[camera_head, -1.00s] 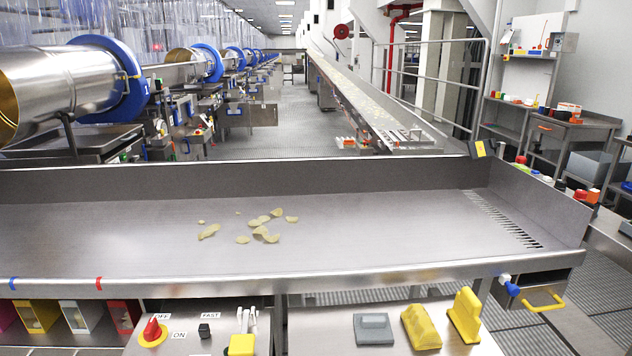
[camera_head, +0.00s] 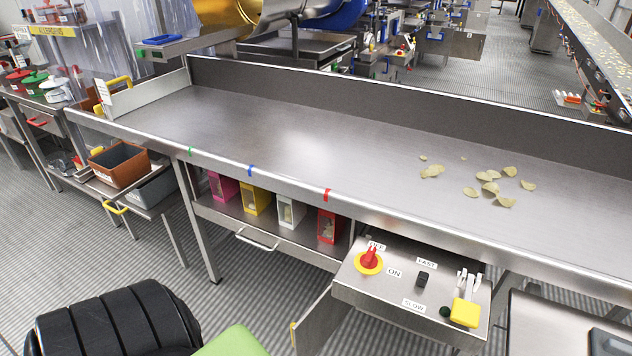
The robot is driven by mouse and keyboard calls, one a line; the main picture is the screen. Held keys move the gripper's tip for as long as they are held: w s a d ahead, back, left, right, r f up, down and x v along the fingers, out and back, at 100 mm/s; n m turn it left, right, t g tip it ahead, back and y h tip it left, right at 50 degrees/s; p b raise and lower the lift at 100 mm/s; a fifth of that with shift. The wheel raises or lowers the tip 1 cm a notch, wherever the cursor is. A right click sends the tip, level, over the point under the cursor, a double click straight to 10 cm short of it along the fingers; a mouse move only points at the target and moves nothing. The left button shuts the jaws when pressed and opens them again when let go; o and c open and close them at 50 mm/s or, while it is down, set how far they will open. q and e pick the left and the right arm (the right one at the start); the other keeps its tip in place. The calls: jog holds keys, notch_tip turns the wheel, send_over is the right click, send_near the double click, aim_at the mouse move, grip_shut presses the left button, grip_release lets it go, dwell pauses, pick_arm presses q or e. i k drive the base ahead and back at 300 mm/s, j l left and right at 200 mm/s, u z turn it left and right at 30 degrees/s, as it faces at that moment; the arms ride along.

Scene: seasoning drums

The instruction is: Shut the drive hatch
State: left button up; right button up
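A metal panel (camera_head: 314,318) stands out at an angle below the left end of the control box (camera_head: 400,300), with a small yellow piece on its outer edge. It looks like a hatch door standing open, and its lower part is cut off by the bottom of the view. I cannot tell for certain that it is the drive hatch. The box carries a red knob on a yellow ring (camera_head: 369,260), a black switch (camera_head: 422,279) and a yellow block (camera_head: 465,312).
A long steel conveyor table (camera_head: 300,130) with several chips crosses the view. Coloured boxes stand on the shelf (camera_head: 262,228) below it. A black ribbed shape (camera_head: 115,325) and a green piece (camera_head: 232,342) fill the lower left. Ribbed floor (camera_head: 140,245) is open in front of the table.

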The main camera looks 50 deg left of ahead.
aim_at(311, 332)
jog(key=j+z, duration=0.15)
jog(key=j, duration=0.65)
jog(key=k+j+z, duration=0.1)
jog(key=j, duration=0.75)
jog(key=j+z, duration=0.15)
jog(key=j, duration=0.65)
jog(key=k, duration=0.1)
